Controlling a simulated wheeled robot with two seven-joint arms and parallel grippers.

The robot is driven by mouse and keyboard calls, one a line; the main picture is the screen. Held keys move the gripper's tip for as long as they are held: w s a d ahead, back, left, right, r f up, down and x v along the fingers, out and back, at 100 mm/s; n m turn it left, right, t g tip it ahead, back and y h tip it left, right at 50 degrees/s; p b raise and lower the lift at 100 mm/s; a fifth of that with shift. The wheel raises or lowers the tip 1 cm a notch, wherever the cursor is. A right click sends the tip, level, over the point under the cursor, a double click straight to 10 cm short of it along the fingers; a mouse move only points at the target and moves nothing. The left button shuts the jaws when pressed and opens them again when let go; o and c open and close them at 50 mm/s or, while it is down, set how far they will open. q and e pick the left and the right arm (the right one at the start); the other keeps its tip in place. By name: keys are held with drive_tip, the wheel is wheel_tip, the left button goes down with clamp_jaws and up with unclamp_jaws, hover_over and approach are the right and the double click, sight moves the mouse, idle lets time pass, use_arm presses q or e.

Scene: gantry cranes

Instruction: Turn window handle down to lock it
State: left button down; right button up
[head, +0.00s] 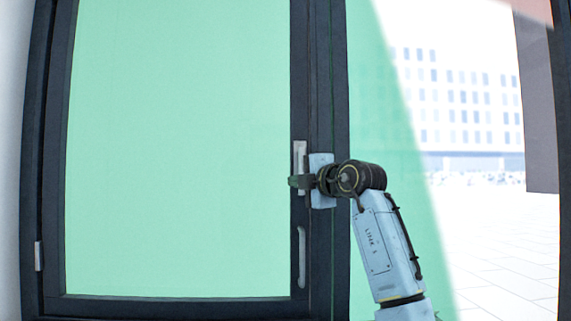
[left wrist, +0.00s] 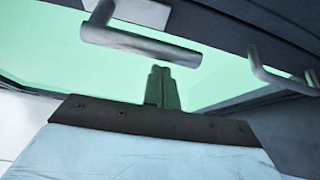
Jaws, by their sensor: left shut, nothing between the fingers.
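The window handle (head: 300,153) is a grey metal piece on the dark frame strip at the right edge of the green pane. In the left wrist view its lever (left wrist: 140,44) is a thick bar below its mounting plate (left wrist: 142,12). My left gripper (head: 297,182) is at the lower end of the handle in the head view and hides part of it. Its fingers, also in the left wrist view (left wrist: 161,87), are together and empty, tips close to the lever. I cannot tell whether they touch it. My right gripper is not in view.
A slim grey pull handle (head: 301,258) is fixed lower on the same frame; it also shows in the left wrist view (left wrist: 280,74). The window sash (head: 180,150) looks closed in its dark frame. A hinge (head: 38,256) is at the left. A pale building and paving lie beyond the glass.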

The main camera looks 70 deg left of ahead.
use_arm(q)
drive_tip(key=d, duration=0.9)
drive_tip(key=shift+s+d, duration=0.2)
drive_tip(key=shift+s, duration=0.15)
